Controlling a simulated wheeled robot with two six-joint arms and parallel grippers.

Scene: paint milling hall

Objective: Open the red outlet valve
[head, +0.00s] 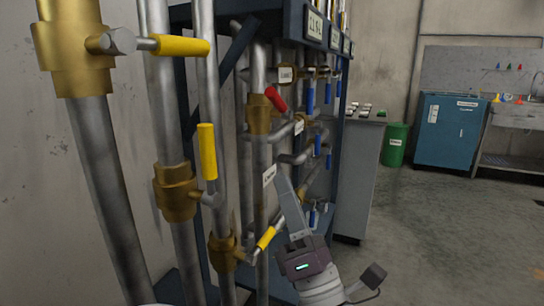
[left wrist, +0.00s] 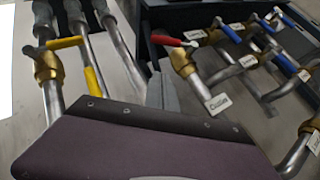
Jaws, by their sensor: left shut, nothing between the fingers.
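The red valve handle (head: 276,98) sits on a brass valve body (head: 259,114) on a vertical grey pipe in the rack. It slants across the pipe, down to the right in the head view. The red handle (left wrist: 168,41) and its brass body (left wrist: 182,62) also show in the left wrist view, with a white label (left wrist: 217,103) on the pipe below. My left gripper (head: 281,183) is shut and empty, pointing up, below the red handle and apart from it. Its fingers (left wrist: 168,75) show in the left wrist view, left of the brass body. My right gripper is not in view.
Pipes with yellow handles (head: 181,46), (head: 207,152) and (head: 264,238) stand close on the left. Several blue handles (head: 310,100) hang deeper in the rack. A grey cabinet (head: 360,180), a green bin (head: 394,145) and a blue cabinet (head: 447,130) stand beyond. The floor at right is clear.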

